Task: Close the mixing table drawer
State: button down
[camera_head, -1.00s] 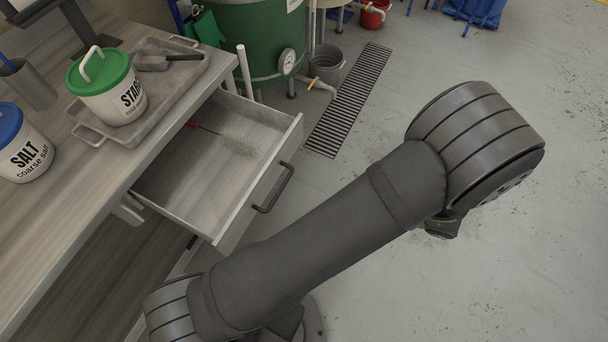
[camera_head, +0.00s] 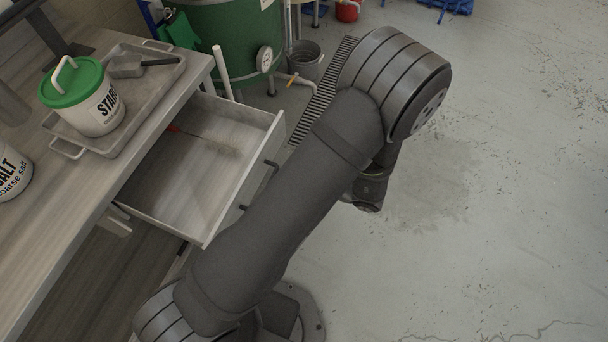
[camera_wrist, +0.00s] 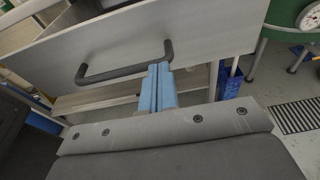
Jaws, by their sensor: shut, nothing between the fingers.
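The mixing table drawer (camera_head: 216,196) stands pulled well out of the table (camera_head: 72,226) in the head view. A red-handled brush (camera_head: 208,139) lies inside it. The drawer front (camera_wrist: 205,35) fills the upper part of the wrist view, with its dark bar handle (camera_wrist: 122,71) across it. My gripper (camera_wrist: 158,68) shows there as two blue fingers, shut together and empty. The fingertips are at the right part of the handle, close to the drawer front. I cannot tell whether they touch it. In the head view the gripper is hidden behind my arm.
A tray (camera_head: 152,92) on the table holds a green-lidded starch tub (camera_head: 97,108) and a scoop (camera_head: 128,68). A salt tub (camera_head: 12,172) stands left. A green vat (camera_head: 240,40) and a grey bucket (camera_head: 306,60) stand behind. The floor at right is clear.

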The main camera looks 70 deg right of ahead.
aim_at(199, 143)
jog(key=shift+w, duration=0.3)
jog(key=w, duration=2.8)
jog(key=shift+w, duration=0.25)
jog(key=shift+s+r, duration=0.1)
jog(key=shift+s+d, duration=0.1)
jog(key=shift+s, duration=0.1)
jog(key=s, duration=0.4)
jog(key=s+r, duration=0.1)
jog(key=s, duration=0.4)
jog(key=s+r, duration=0.1)
jog(key=s, duration=0.3)
jog(key=shift+s+r, duration=0.25)
jog(key=shift+s, duration=0.15)
jog(key=shift+w, duration=0.1)
jog(key=w+f, duration=0.1)
jog(key=w, duration=0.7)
jog(key=w+f, duration=0.1)
jog(key=w, duration=0.4)
jog(key=shift+w+f, duration=0.1)
jog(key=shift+f, duration=0.2)
